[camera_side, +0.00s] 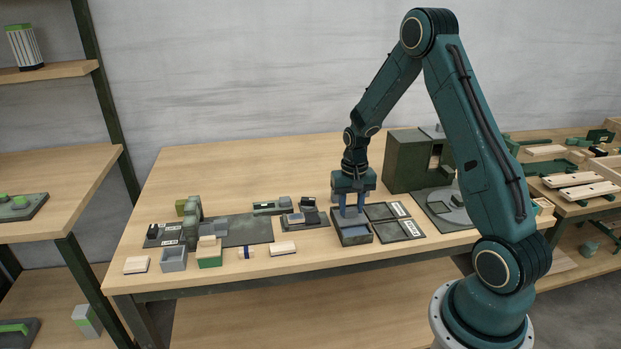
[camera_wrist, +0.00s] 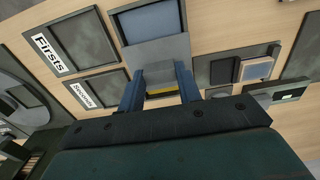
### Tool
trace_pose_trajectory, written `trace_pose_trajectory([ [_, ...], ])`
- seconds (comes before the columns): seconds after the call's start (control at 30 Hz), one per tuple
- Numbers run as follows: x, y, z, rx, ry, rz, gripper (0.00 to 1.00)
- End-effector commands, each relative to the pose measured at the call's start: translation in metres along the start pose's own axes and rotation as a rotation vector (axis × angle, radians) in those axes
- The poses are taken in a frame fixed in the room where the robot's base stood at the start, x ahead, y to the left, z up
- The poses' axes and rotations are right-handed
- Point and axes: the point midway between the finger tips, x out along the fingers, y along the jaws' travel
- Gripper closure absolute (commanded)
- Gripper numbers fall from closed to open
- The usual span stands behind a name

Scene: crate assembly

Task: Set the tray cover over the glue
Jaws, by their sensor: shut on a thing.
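My gripper (camera_side: 352,211) is low over the dark glue tray (camera_side: 358,242) near the front of the bench. In the wrist view its blue fingers (camera_wrist: 160,88) are shut on the grey block-shaped handle of the tray cover (camera_wrist: 153,50). The cover is a flat grey plate. It lies across part of the tray in that view, and I cannot tell whether it touches the rim. A blue-grey surface, which looks like the glue (camera_wrist: 150,21), shows inside the tray beyond the cover's edge. A yellow strip shows between the fingers below the handle.
Two dark shallow trays, one labelled "Firsts" (camera_wrist: 88,44), stand close beside the glue tray. A small fixture with blocks (camera_side: 304,217) is on its other side. A dark green cabinet (camera_side: 408,160) and a grey round plate (camera_side: 450,206) stand to the right.

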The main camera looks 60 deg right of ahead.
Motion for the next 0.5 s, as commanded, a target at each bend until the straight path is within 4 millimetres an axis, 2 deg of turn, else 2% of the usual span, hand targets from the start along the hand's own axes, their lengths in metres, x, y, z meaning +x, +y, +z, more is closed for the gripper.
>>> trace_pose_trajectory([
  [0.27,-0.001,0.0,0.036,-0.001,0.0,0.0,1.0],
  [0.5,-0.001,0.0,0.046,0.001,0.0,0.0,1.0],
])
